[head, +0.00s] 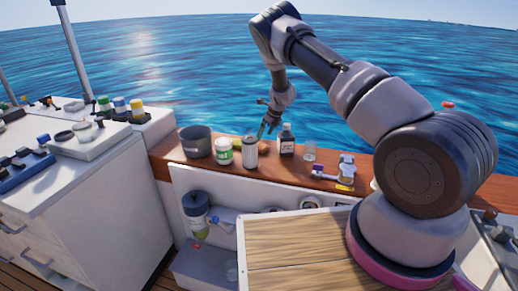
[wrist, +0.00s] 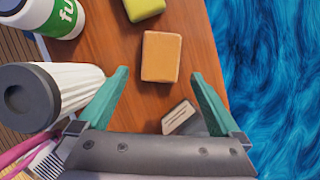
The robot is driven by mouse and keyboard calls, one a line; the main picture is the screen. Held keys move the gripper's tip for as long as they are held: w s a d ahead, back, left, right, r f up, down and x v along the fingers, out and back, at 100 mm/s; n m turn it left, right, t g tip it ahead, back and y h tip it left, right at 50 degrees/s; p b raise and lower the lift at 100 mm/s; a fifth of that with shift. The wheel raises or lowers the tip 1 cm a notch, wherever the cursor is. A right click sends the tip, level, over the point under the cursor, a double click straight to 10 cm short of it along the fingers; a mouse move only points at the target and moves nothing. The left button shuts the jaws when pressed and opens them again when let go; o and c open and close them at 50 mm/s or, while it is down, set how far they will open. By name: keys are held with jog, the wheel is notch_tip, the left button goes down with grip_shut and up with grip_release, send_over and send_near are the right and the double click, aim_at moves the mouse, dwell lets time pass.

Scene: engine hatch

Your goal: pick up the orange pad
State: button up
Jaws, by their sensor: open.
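The orange pad (wrist: 161,57) lies flat on the wooden ledge (wrist: 190,18) in the wrist view, ahead of my fingertips and roughly centred between them. It looks like a small rounded block. My gripper (wrist: 158,75) has its two green fingers spread apart with nothing between the tips. In the head view my gripper (head: 264,129) hangs over the ledge behind the white ribbed cup, and the pad is mostly hidden or too small to make out there.
The white ribbed cup (wrist: 75,88) stands close to my left finger. A white-and-green jar (wrist: 52,14) and a yellow-green block (wrist: 143,8) are beyond it. A dark bottle (head: 287,140) stands right of my gripper. Water lies past the ledge's edge.

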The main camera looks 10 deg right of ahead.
aim_at(259, 145)
jog(key=x, duration=0.7)
jog(key=shift+w+f, duration=0.1)
jog(key=shift+w, duration=0.05)
jog(key=c, duration=1.3)
notch_tip(259, 145, up, 10)
jog(key=shift+r, duration=0.1)
